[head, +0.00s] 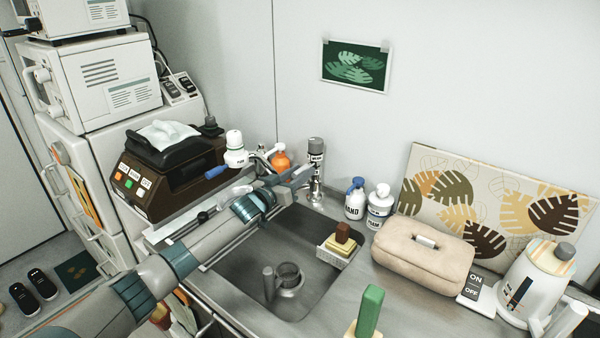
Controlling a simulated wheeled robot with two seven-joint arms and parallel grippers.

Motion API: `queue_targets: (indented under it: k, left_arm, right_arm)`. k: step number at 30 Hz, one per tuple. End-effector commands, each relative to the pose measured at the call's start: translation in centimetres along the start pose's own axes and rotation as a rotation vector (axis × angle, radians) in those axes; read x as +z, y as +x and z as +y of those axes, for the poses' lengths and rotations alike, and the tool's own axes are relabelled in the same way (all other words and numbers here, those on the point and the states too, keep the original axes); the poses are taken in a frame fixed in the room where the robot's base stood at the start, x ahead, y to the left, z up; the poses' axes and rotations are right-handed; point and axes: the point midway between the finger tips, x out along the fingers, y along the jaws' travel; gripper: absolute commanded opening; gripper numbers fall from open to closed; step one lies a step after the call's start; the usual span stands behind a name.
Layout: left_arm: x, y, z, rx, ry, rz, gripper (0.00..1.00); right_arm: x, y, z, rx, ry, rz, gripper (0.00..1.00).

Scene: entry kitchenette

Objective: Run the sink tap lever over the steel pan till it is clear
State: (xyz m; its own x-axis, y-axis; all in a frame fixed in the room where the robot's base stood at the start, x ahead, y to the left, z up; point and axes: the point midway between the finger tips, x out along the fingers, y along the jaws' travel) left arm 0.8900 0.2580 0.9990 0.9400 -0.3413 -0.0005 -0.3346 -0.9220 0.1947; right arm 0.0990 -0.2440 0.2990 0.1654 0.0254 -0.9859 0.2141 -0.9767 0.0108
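A steel pan (290,290) sits in the basin of the steel sink (235,276), its short handle standing up at its left. The sink tap (316,191) stands at the back rim of the basin, its lever and spout partly hidden behind my gripper. My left arm crosses the left side of the sink, and my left gripper (297,174) is at the tap, close to its upper part. I cannot tell whether it touches the lever, or whether its fingers are open or shut. No water stream is visible. My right gripper is not in view.
A caddy (335,256) with a brown-topped sponge or brush hangs at the basin's right. Soap bottles (380,206), a spray can (316,150) and an orange-bodied bottle (281,161) stand near the tap. A beige pouch (422,262), kettle (535,280) and green-handled block (369,310) occupy the right counter.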

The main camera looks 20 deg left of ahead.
Motion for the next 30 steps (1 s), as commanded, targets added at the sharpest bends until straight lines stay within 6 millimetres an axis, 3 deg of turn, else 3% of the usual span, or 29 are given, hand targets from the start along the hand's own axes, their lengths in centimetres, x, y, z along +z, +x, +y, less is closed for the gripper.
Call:
queue_targets:
  k: [8,13,30]
  left_arm:
    - [0.00,0.08,0.00,0.000,0.000,0.000,0.36]
    - [0.00,0.06,0.00,0.000,0.000,0.000,0.01]
    - [0.06,0.08,0.45,-0.036,-0.004,0.009,0.00]
  right_arm:
    - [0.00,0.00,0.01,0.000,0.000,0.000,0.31]
    - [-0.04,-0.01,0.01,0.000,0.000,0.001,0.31]
    - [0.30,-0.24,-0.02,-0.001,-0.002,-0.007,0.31]
